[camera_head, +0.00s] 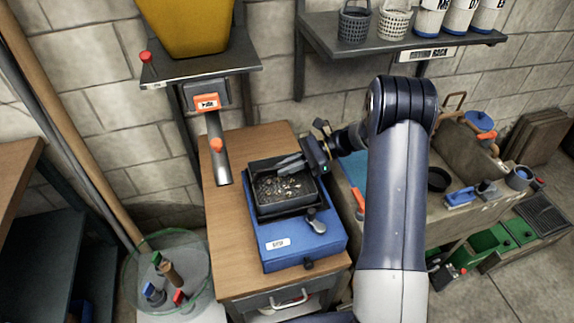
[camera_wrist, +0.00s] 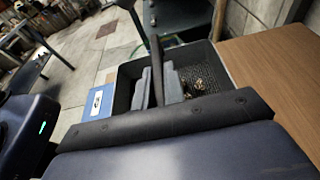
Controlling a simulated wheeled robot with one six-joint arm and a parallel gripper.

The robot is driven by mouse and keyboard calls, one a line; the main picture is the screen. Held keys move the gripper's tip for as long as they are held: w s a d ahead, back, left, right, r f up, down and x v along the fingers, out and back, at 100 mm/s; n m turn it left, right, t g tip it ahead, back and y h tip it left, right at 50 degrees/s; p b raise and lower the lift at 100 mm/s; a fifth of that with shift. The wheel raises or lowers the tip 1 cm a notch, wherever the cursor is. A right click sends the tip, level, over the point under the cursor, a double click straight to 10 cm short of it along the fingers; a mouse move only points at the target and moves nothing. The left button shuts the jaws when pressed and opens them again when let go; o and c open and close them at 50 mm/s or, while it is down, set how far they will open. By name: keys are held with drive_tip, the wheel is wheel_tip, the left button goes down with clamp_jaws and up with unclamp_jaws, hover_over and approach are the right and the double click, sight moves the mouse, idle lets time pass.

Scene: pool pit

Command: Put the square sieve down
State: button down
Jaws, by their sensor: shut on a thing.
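The square sieve (camera_head: 262,168) is a dark, square, mesh-bottomed tray with pale bits in it. It is over a blue boxy machine (camera_head: 297,240) on a wooden-topped cabinet. I cannot tell whether it rests on the machine or hangs just above it. My gripper (camera_head: 291,163) reaches in from the right and is shut on the sieve. In the wrist view, the grey fingers (camera_wrist: 160,88) stand either side of a dark bar of the sieve, and its mesh (camera_wrist: 208,84) shows to their right.
The wooden top (camera_head: 232,215) is clear left of the machine. A metal chute (camera_head: 218,150) hangs close behind it, under a yellow hopper (camera_head: 187,25). A round clear bin (camera_head: 165,285) with bottles stands at lower left. A cluttered sink bench (camera_head: 450,205) is at right.

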drive_tip(key=shift+f, duration=0.15)
drive_tip(key=c, duration=1.5)
unclamp_jaws()
drive_tip(key=shift+r, duration=0.3)
drive_tip(key=b+v, duration=0.2)
drive_tip(key=v, duration=1)
drive_tip(key=shift+a+f, duration=0.1)
